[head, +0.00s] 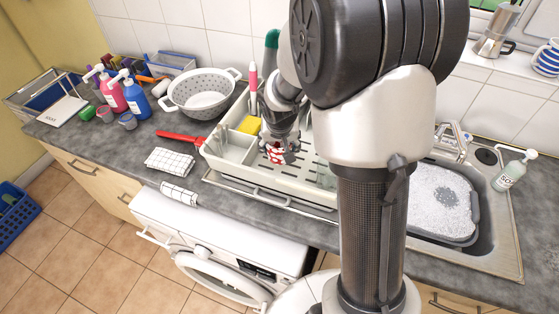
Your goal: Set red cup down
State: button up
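The red cup (276,156), with a red and white pattern, shows at the tip of my gripper (279,144), inside the outline of the cream dish rack (222,170). My gripper points down over the rack, with its fingers at the cup. The fingers and my wrist hide part of the cup. The view is too small to tell whether the fingers are closed on it or whether the cup touches the rack floor.
A yellow sponge (250,125) and a pink-handled brush (253,80) are at the rack's left side. A grey colander (201,93) stands behind left. A checked cloth (170,161) lies left of the rack. The sink holds a foamy basin (440,205) at right. My arm hides the rack's right part.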

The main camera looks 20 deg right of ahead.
aim_at(279, 158)
jog(key=shift+w+f+b, duration=0.1)
jog(key=shift+f+b, duration=0.95)
jog(key=shift+f, duration=1.55)
jog(key=shift+f, duration=0.15)
jog(key=o, duration=1.2)
